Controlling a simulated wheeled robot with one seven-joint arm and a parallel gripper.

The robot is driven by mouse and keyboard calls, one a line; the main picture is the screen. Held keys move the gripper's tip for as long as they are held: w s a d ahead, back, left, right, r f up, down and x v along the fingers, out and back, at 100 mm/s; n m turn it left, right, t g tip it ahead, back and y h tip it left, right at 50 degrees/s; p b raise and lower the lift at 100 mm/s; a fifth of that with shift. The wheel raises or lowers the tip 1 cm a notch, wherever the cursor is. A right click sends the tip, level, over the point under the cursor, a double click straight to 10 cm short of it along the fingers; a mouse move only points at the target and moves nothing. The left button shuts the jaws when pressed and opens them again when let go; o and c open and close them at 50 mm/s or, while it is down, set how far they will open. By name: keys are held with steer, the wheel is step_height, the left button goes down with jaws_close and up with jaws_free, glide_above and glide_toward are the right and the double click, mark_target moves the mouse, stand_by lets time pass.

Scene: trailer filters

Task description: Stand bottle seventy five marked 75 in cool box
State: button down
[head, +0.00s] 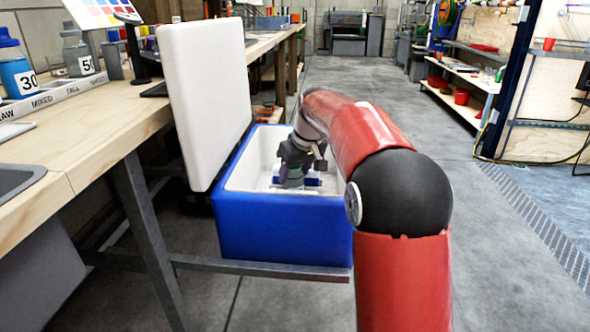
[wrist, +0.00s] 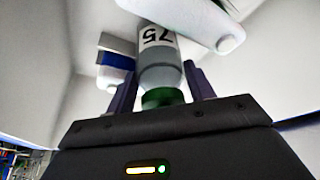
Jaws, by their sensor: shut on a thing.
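Bottle seventy five (wrist: 160,62), a grey bottle with a green cap and a white label marked 75, shows in the wrist view between my fingers. My gripper (wrist: 160,92) is shut on it near the cap. The cool box (head: 283,232) is blue outside and white inside, with its white lid (head: 210,95) standing open. In the head view my gripper (head: 293,178) is down inside the box, and I cannot make out the bottle there. White walls surround the bottle in the wrist view. I cannot tell whether its base touches the floor of the box.
Inside the box, a white and blue item (wrist: 115,62) stands beside the bottle, and a white rounded block (wrist: 195,20) lies close on its other side. The wooden bench (head: 95,140) at left holds bottles marked 30 (head: 18,75) and 50 (head: 78,55). The floor at right is clear.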

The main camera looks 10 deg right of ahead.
stand_by(0.3)
steer(key=shift+c, duration=1.2)
jaws_free()
steer(key=shift+f, duration=0.1)
step_height(320, 180, up, 20)
steer(key=p, duration=1.7)
steer(key=shift+p, duration=0.4)
